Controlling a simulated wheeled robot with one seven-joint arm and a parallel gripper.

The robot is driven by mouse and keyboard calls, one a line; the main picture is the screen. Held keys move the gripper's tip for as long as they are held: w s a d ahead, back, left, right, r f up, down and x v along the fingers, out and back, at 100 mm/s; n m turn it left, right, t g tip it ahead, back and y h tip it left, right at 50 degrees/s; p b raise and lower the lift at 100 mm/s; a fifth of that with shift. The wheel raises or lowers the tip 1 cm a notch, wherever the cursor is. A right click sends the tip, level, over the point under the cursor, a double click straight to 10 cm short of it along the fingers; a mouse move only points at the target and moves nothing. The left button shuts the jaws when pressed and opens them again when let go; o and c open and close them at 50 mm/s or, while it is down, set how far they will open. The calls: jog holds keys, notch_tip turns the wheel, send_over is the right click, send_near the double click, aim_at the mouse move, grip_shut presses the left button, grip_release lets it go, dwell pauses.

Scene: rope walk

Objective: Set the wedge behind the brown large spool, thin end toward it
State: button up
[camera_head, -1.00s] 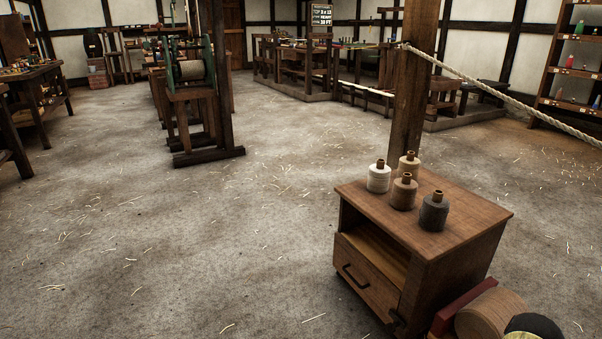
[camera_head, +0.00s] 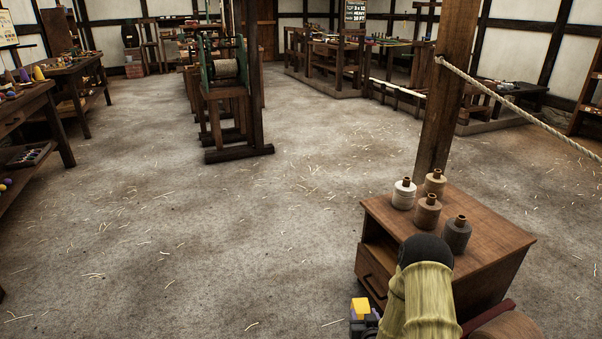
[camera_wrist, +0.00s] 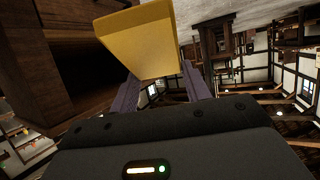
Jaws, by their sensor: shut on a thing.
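The yellow wedge (camera_wrist: 140,42) is held between the purple-grey fingers of my gripper (camera_wrist: 158,84) in the wrist view. In the head view the wedge (camera_head: 361,306) shows at the lower middle, left of the cabinet's front, with my gripper (camera_head: 362,320) just below it. Which end of the wedge is thin is not clear. The brown large spool (camera_head: 512,328) is at the bottom right edge of the head view, beside the cabinet and mostly cut off. My gripper is apart from it, to its left.
A wooden cabinet (camera_head: 490,230) carries several small spools of yarn, among them a white one (camera_head: 403,195) and a grey one (camera_head: 457,236). A dark red bar (camera_head: 488,315) lies by the large spool. A post (camera_head: 450,90) with a rope (camera_head: 520,105) stands behind.

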jog(key=a+r+p, duration=0.3)
jog(key=r, duration=0.1)
jog(key=shift+s+a+r, duration=0.3)
jog(key=shift+s+r, duration=0.1)
jog(key=shift+s, duration=0.05)
jog(key=shift+n, duration=0.3)
jog(key=s+r+p, duration=0.1)
jog(key=r+p, duration=0.4)
jog(key=p, duration=0.1)
jog(key=s+r+p, duration=0.2)
jog(key=r+p, duration=0.4)
jog(key=p, duration=0.1)
jog(key=s+r+p, duration=0.2)
jog(key=r+p, duration=0.4)
jog(key=p, duration=0.1)
jog(key=shift+s, duration=0.1)
jog(key=s+r+p, duration=0.1)
jog(key=r+p, duration=0.4)
jog(key=s+r+p, duration=0.1)
jog(key=r+p, duration=0.4)
jog(key=s+r+p, duration=0.1)
jog(key=r+p, duration=0.5)
dwell(0.4)
